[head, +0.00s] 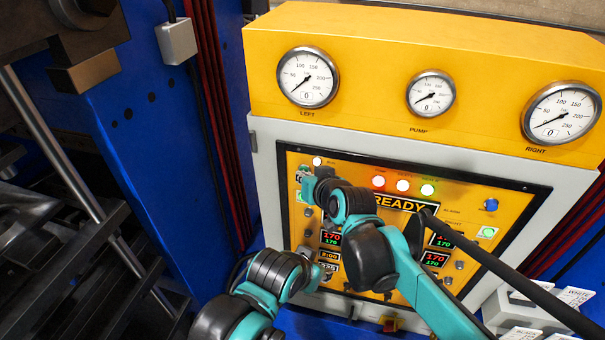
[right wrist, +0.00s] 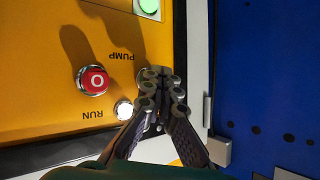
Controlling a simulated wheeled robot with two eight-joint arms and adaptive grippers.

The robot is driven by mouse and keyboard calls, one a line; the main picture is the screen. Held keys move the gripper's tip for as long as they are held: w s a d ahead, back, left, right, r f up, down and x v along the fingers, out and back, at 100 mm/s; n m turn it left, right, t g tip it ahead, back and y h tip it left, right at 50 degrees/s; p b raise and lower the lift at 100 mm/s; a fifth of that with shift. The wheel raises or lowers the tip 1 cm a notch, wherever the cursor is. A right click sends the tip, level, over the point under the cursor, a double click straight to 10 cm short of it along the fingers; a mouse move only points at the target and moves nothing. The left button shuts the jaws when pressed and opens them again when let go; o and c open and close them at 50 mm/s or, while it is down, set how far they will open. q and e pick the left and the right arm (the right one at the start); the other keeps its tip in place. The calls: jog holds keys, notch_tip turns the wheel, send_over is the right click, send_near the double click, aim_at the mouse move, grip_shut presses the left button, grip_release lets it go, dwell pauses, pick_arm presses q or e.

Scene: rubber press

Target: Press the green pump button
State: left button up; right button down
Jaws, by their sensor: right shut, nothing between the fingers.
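The green pump button (head: 308,197) is lit, at the left side of the yellow control panel; it also shows at the top edge of the right wrist view (right wrist: 148,7). My right gripper (head: 304,175) is at the panel's upper left, just above the button in the head view. In the right wrist view its fingertips (right wrist: 161,76) are together and empty, near the PUMP label and apart from the green button. My left arm (head: 275,270) comes in at the lower middle. The jaws at its end cannot be made out.
A red button (right wrist: 93,80) and a white lamp (right wrist: 124,110) marked RUN sit close to my right fingers. A READY display (head: 408,204) and several gauges lie on and above the panel. A blue column (head: 165,150) stands left of it.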

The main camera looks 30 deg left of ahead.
jog(key=shift+w, duration=0.15)
dwell(0.4)
jog(key=shift+s+d, duration=0.25)
jog(key=shift+s, duration=1.05)
jog(key=s, duration=0.2)
jog(key=s+d, duration=0.1)
jog(key=s, duration=0.2)
jog(key=shift+p, duration=0.4)
jog(key=shift+s, duration=0.1)
